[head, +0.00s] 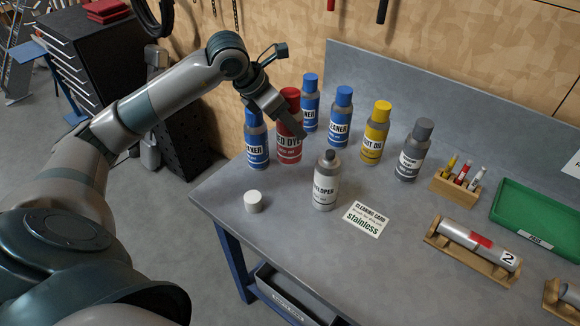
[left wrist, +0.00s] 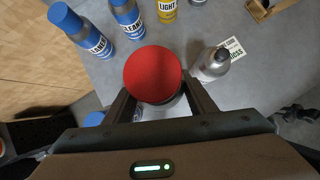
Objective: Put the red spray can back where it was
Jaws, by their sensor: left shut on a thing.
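The red spray can (head: 289,147), with a red cap and a label reading "RED DYE", is upright at the left end of the grey bench, among blue-capped cans. My left gripper (head: 287,117) is shut on it, reaching in from above and behind. In the left wrist view the red cap (left wrist: 153,74) sits between the two fingers of the left gripper (left wrist: 160,100). The can's base is close to the bench top; I cannot tell whether it touches. My right gripper is not in view.
Blue-capped cans (head: 257,145) stand close on the left and behind. A loose white cap (head: 253,202) and a card (head: 366,219) lie in front.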

